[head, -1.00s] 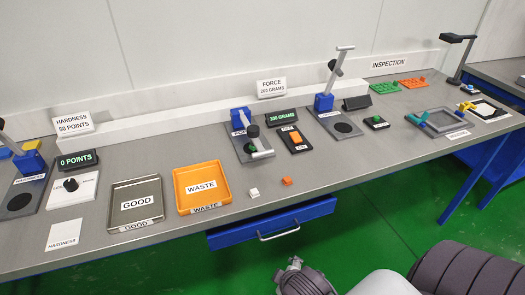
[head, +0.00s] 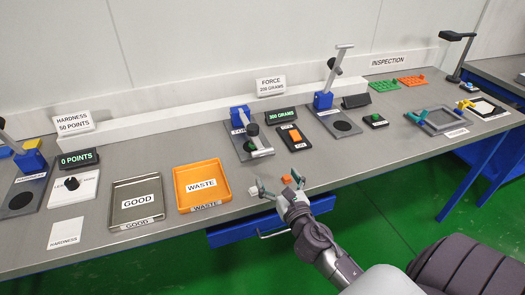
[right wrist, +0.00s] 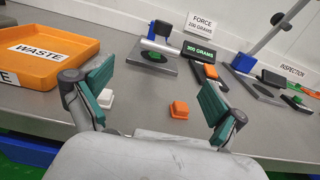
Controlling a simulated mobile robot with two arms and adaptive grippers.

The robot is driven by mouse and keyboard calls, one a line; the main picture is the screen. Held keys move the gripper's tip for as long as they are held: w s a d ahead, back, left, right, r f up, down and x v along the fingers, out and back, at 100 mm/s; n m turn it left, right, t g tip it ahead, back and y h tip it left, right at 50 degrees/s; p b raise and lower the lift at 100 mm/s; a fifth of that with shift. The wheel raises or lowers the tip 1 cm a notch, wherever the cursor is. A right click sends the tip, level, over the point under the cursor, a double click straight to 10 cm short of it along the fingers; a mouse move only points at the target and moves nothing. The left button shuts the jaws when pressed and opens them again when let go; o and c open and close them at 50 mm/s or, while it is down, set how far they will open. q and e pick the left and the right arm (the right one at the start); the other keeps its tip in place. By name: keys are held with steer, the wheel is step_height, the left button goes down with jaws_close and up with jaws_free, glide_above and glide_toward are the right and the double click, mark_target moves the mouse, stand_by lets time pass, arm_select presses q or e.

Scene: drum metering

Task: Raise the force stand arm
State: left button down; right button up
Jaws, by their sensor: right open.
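The force stand (head: 240,120) has a blue bracket and a grey arm (head: 260,142) that lies low over its base, with a black knob on it. In the right wrist view the stand arm (right wrist: 158,45) also lies low, over something green (right wrist: 153,57). My right gripper (head: 281,184) is open and empty at the front edge of the bench, short of the stand. Its green finger pads also show in the right wrist view (right wrist: 155,90). My left gripper is not in view.
An orange cube (head: 286,179) and a white cube (head: 253,192) lie near my right fingers. The display (head: 281,116) reads 300 GRAMS. A second stand (head: 323,101) to the right has its arm up. The waste tray (head: 228,182) is to the left.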

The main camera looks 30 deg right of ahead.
mark_target(263, 153)
steer(key=p+x, duration=0.1)
steer(key=x, duration=1.1)
steer(key=shift+f, duration=0.1)
steer(key=shift+s, duration=0.1)
